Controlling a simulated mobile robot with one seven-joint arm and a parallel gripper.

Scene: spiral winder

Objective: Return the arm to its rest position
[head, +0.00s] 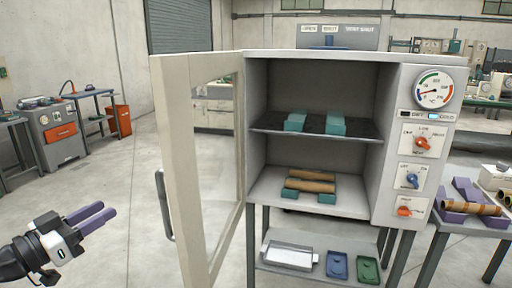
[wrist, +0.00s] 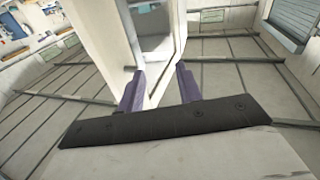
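My gripper (head: 92,218) is at the lower left of the head view, left of the open oven door (head: 190,165) and apart from its handle (head: 164,205). Its two purple fingers are spread with nothing between them. In the wrist view the fingers (wrist: 160,88) also stand apart and empty, with the pale door (wrist: 112,45) beyond them. The oven (head: 320,57) stands open. Two brown tubes (head: 310,181) lie on teal supports on its floor. Two teal blocks (head: 336,123) sit on its dark upper shelf, with no tube on them.
Below the oven, a shelf holds a white tray (head: 290,255), a blue tray (head: 338,265) and a green tray (head: 368,269). A side table at right bears a tube (head: 470,208) on purple supports. A grey cabinet (head: 57,135) stands far left. The floor around my gripper is clear.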

